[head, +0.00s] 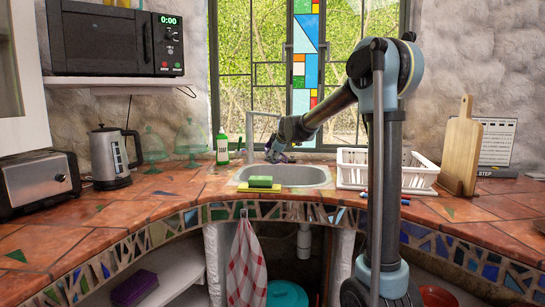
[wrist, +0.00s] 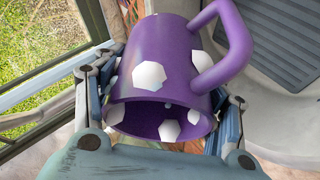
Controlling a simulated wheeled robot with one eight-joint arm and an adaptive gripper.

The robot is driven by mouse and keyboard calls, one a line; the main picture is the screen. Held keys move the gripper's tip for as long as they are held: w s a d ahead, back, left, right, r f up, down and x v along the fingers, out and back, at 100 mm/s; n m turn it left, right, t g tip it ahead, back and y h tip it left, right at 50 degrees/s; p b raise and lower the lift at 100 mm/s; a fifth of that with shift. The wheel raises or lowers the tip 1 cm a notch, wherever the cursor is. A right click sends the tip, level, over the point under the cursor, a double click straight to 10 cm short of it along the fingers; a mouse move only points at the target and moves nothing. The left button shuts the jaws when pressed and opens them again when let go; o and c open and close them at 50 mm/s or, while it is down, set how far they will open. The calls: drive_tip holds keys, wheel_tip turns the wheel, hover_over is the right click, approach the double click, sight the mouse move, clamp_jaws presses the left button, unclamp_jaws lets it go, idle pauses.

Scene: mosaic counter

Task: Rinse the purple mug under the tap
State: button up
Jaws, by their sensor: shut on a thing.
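The purple mug (wrist: 178,62) with white spots is clamped between the two fingers of my gripper (wrist: 165,85) in the wrist view. Its open mouth faces the camera and its handle sticks out to the upper right. In the head view my gripper (head: 279,150) is over the back of the sink (head: 322,184), close to the pale tap (head: 250,135). Only a small purple bit of the mug (head: 273,158) shows there, mostly hidden by the gripper. I cannot tell whether the mug is right under the spout. No running water is visible.
A green sponge (head: 261,181) lies at the sink's front edge. A green soap bottle (head: 222,148) stands left of the tap. A white dish rack (head: 388,178) is right of the sink, with a wooden cutting board (head: 461,150) beyond. The window (head: 262,75) is close behind.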

drive_tip(key=w, duration=0.6)
drive_tip(key=shift+d, duration=0.1)
idle(0.4)
drive_tip(key=shift+d, duration=0.25)
drive_tip(key=shift+d, duration=0.35)
drive_tip(key=shift+a, duration=0.25)
drive_tip(key=shift+a, duration=0.35)
drive_tip(key=shift+d, duration=0.2)
idle(0.5)
drive_tip(key=shift+d, duration=0.4)
drive_tip(key=shift+a, duration=0.2)
